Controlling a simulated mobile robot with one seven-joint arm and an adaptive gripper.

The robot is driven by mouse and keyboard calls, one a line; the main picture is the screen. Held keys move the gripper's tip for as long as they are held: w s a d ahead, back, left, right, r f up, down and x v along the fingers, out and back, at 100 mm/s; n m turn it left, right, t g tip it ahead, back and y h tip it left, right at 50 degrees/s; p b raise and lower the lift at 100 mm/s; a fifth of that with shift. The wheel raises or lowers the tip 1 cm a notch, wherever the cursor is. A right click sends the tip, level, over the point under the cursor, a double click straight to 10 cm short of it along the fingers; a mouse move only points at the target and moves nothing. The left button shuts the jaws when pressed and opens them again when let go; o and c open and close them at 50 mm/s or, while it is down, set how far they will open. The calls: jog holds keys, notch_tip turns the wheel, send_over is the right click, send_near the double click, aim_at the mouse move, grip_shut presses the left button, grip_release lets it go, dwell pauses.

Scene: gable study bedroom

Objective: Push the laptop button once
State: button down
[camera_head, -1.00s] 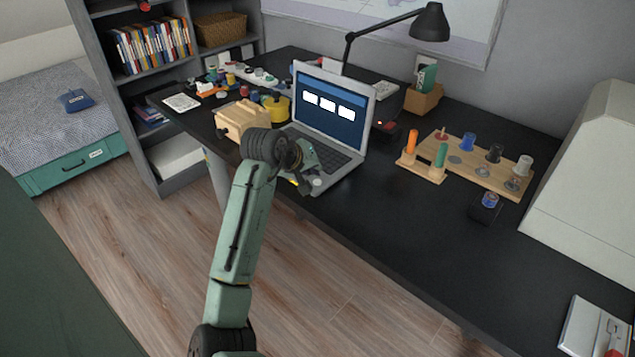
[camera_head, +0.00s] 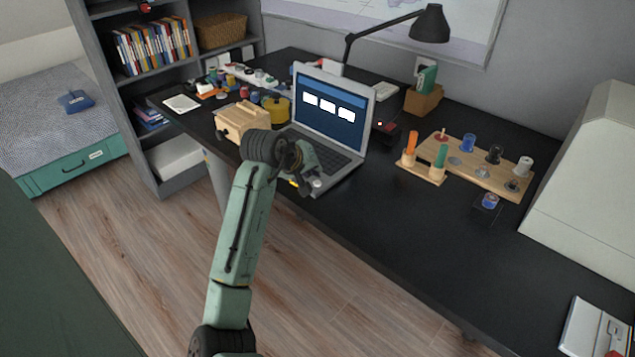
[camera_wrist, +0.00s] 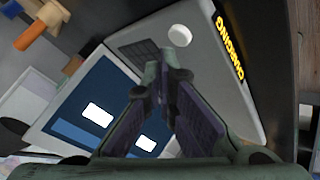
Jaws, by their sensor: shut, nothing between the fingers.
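The laptop stands open on the black desk, its lit blue screen (camera_head: 330,108) showing several white boxes. Its grey base (camera_wrist: 225,75) fills the middle of the wrist view, with part of the dark keyboard beside my fingers. A round white button (camera_wrist: 180,36) sits on the base near a corner; it also shows in the head view (camera_head: 317,183). My gripper (camera_wrist: 162,68) is shut and empty over the base. In the wrist picture its fingertips lie just below and left of the button, not covering it. I cannot tell whether the tips touch the laptop.
A wooden box (camera_head: 242,120) and a yellow pot (camera_head: 276,108) stand left of the laptop. A wooden peg board (camera_head: 480,172) with several items is to the right. A black lamp (camera_head: 430,24) stands behind.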

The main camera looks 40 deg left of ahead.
aim_at(314, 182)
jog(key=shift+f, duration=0.15)
jog(key=shift+f, duration=0.3)
jog(key=shift+f, duration=0.45)
dwell(0.6)
jog(key=shift+r, duration=0.15)
jog(key=shift+r+p, duration=0.6)
jog(key=shift+r, duration=0.15)
jog(key=shift+r+p, duration=1.9)
jog(key=shift+r, duration=0.6)
